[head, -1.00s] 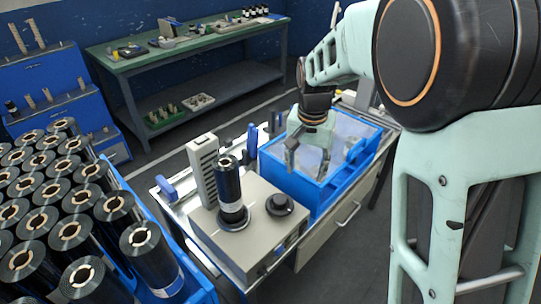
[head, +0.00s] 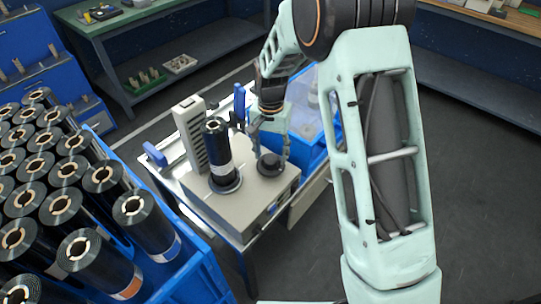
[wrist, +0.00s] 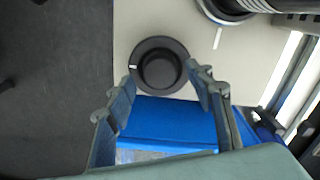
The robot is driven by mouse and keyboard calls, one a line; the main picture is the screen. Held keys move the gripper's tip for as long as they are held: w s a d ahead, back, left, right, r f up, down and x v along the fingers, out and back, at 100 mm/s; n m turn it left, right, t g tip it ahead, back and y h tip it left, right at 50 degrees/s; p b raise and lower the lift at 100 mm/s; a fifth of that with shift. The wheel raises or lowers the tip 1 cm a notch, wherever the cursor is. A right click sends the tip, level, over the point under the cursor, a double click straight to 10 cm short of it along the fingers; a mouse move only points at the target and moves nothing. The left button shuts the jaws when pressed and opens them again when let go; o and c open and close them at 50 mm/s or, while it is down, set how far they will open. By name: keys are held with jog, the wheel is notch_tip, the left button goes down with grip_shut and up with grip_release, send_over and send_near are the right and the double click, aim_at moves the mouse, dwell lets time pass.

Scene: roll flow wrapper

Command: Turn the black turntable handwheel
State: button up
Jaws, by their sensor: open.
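The black turntable handwheel (head: 270,164) is a round dark knob on the light top of the wrapper machine (head: 258,202), near its right side. In the wrist view the handwheel (wrist: 160,65) shows from above, with a small white mark on the left of its rim. My gripper (head: 268,142) is over the handwheel in the head view. In the wrist view my gripper (wrist: 163,85) is open, with one finger to either side of the knob's lower part. I cannot tell whether the fingers touch it. A dark film roll (head: 217,150) stands upright on the turntable, left of the handwheel.
A blue bin (head: 305,145) stands right behind the handwheel. A grey slotted column (head: 190,130) rises behind the film roll. A blue crate (head: 205,270) of several rolls is at the lower left. Open floor lies to the right.

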jog(key=shift+f, duration=0.8)
jog(key=shift+c, duration=0.7)
jog(key=c, duration=1)
jog(key=n+b, duration=0.1)
jog(key=n, duration=0.3)
jog(key=shift+n, duration=0.4)
jog(key=n+b, duration=0.1)
jog(key=n, duration=0.4)
jog(key=shift+w+r+n, duration=0.1)
jog(key=shift+n, duration=0.2)
